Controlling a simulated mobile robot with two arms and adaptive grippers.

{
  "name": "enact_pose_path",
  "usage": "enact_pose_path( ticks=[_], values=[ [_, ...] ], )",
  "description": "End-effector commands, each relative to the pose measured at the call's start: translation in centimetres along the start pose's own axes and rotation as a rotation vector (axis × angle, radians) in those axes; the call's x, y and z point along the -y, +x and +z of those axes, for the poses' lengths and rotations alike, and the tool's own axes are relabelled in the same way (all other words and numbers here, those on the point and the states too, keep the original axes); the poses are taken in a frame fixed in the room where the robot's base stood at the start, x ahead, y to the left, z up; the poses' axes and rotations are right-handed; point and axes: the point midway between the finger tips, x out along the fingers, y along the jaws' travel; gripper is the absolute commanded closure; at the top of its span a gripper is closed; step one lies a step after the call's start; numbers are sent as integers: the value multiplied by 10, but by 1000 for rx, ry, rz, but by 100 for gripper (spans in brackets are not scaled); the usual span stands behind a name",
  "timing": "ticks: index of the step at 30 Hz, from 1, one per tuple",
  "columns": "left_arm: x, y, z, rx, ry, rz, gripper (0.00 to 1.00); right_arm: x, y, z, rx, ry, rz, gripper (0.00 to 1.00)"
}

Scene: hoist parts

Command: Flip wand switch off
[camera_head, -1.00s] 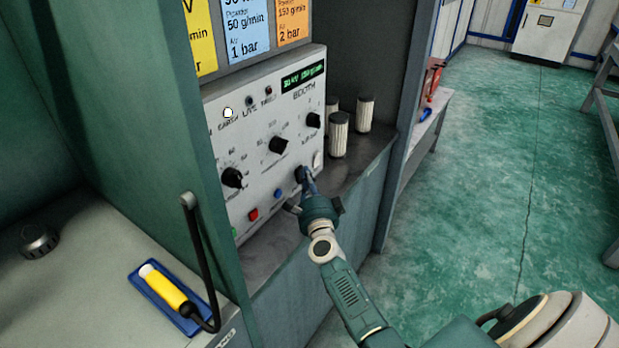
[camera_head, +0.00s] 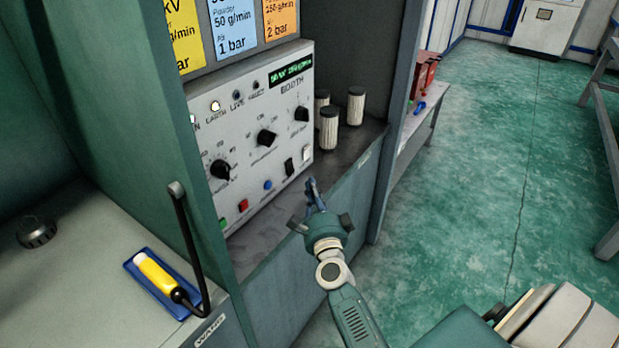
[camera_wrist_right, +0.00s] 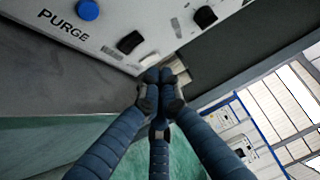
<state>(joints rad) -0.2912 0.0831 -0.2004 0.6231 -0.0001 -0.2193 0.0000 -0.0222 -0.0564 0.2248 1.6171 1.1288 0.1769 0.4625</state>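The white control panel (camera_head: 245,150) carries dials, lamps, buttons and two small switches along its lower right. One is a black rocker switch (camera_head: 289,166), also in the right wrist view (camera_wrist_right: 130,42); the other is a pale switch (camera_head: 306,154). I cannot read which is labelled for the wand. My right gripper (camera_head: 311,188) is in front of and below these switches, apart from the panel. In the right wrist view its fingertips (camera_wrist_right: 165,78) are together with nothing between them. The yellow wand (camera_head: 158,275) lies in a blue holder on the left counter. My left gripper is out of view.
Several pale cylinders (camera_head: 329,127) stand on the shelf right of the panel. The cabinet edge (camera_head: 395,125) rises further right, with a bench (camera_head: 425,115) beyond. The green floor to the right is mostly clear.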

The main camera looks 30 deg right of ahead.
Motion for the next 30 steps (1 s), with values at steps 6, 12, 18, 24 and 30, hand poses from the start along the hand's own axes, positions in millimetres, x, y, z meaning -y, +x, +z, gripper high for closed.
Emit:
enact_pose_path(
  ticks=[6,12,18,24,30],
  values=[
    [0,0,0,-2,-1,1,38,3,-20,0,0,1,0,100],
    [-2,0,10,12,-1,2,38,4,-22,0,0,1,-1,100],
    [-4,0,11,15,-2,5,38,4,-22,0,0,1,-1,100],
    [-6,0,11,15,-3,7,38,4,-22,1,4,-2,0,100],
    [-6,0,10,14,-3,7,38,6,-43,53,211,-192,27,100]
  ],
)
